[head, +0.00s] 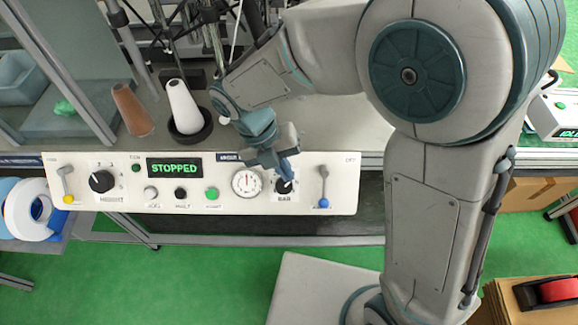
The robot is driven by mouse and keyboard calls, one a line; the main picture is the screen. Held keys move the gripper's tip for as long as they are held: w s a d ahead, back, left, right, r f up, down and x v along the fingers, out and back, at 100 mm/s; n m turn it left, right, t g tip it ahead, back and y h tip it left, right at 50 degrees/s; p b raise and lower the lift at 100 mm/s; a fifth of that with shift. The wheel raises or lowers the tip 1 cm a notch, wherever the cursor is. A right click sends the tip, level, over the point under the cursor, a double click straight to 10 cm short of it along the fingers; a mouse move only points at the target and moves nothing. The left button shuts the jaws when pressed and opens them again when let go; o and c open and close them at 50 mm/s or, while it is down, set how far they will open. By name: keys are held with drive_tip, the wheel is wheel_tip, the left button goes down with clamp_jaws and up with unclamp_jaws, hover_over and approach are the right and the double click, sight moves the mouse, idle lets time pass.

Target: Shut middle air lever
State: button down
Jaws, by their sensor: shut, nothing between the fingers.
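A white control panel (220,205) runs along the front of the bench in the head view. At its right end is a lever with a blue tip (324,203); it hangs about straight down. At its left end is a lever with a yellow tip (68,199), pointing downward. I cannot read which of them is marked as the air lever. My gripper (287,177) is shut and empty. It is over the panel at the black BAR knob (284,187), left of the blue-tipped lever and apart from it. It partly covers the knob; contact cannot be told.
The panel also has a gauge (247,183), a STOPPED display (174,168), a HEIGHT knob (102,181) and small buttons. A white cone (183,106) and a brown cone (132,110) stand behind it. Cartons (540,192) are at right.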

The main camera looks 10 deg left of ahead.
sight(324, 186)
drive_tip(key=x, duration=0.7)
drive_tip(key=shift+d+f+b, duration=0.15)
drive_tip(key=shift+f+b, duration=0.05)
drive_tip(key=shift+b, duration=0.1)
drive_tip(key=shift+w+d, duration=0.25)
drive_tip(key=shift+d, duration=0.3)
drive_tip(key=shift+w+d, duration=0.3)
drive_tip(key=shift+d, duration=0.3)
drive_tip(key=shift+w+d, duration=0.25)
drive_tip(key=shift+d, duration=0.3)
drive_tip(key=shift+s+p, duration=0.1)
drive_tip(key=shift+p, duration=0.2)
